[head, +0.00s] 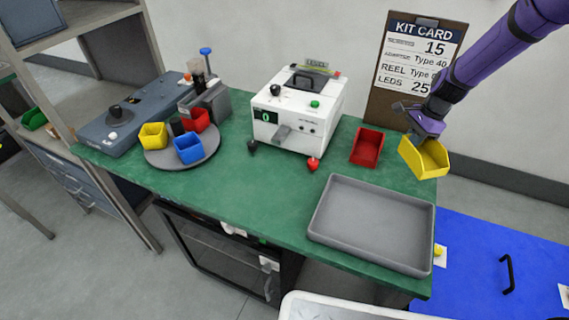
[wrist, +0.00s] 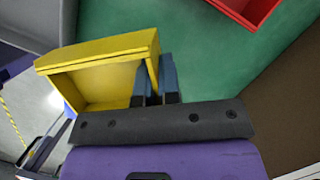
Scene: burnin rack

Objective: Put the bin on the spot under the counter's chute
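My gripper (head: 424,136) is at the right end of the green bench, shut on one wall of a yellow bin (head: 432,160). The bin is tilted and seems to be in the air near the bench's right edge. In the wrist view the yellow bin (wrist: 100,48) has a finger on each side of its right wall, and its inside looks empty. The counter (head: 300,108) is a white box with a green 0 on its display. Its grey chute (head: 283,132) sticks out at the front. The spot under the chute is hard to make out; no bin stands there.
A red bin (head: 367,147) stands between the counter and my gripper. A grey tray (head: 372,222) lies at the front right. A turntable (head: 182,158) with small yellow, blue and red bins is at the left. The bench (head: 255,195) is clear in front of the counter.

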